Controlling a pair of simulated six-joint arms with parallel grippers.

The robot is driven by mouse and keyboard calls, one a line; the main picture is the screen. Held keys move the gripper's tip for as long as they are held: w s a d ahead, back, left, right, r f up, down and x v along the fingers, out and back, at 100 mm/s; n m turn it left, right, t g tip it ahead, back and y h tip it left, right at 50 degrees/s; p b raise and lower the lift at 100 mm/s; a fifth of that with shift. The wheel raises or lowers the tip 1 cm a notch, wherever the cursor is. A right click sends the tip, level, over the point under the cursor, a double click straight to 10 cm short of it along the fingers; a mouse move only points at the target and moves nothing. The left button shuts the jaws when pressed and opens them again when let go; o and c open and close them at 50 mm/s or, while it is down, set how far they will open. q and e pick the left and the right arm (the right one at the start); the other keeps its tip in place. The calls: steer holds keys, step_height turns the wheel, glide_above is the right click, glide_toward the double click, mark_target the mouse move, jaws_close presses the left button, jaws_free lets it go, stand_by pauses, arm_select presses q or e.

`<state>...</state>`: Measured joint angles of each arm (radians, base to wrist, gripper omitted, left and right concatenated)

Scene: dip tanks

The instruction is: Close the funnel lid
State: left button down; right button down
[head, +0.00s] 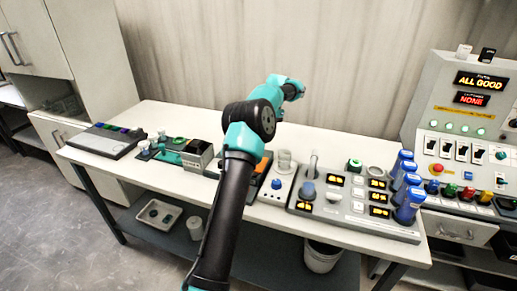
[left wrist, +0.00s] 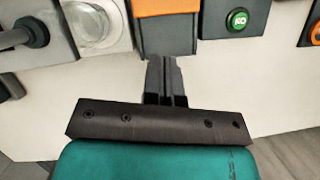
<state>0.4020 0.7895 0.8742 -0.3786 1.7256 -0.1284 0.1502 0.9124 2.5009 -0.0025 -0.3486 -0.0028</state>
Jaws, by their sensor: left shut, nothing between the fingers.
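A clear round vessel (head: 284,160) stands on a white base near the bench's middle. It also shows at the upper left of the left wrist view (left wrist: 95,22). I cannot tell whether it is the funnel, and no lid can be made out for certain. My left gripper (left wrist: 165,60) is shut and empty. Its tips are beside the dark front of an orange-topped box (left wrist: 168,8), and I cannot tell whether they touch it. In the head view my left arm crosses the bench, and its fingers cannot be made out there. My right gripper is in neither view.
A grey console (head: 340,206) with lit displays stands right of the vessel, with several blue-capped bottles (head: 408,205) at its right end. A keypad unit (head: 106,140) sits at the bench's left. A sloped panel (head: 470,125) reads "ALL GOOD". Bare bench (head: 150,112) shows at back left.

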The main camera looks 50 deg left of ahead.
arm_select(q)
steer(key=x, duration=0.6)
steer(key=shift+s+d, duration=0.2)
steer(key=shift+s, duration=0.8)
steer(key=shift+s+d, duration=0.25)
steer(key=shift+s, duration=0.8)
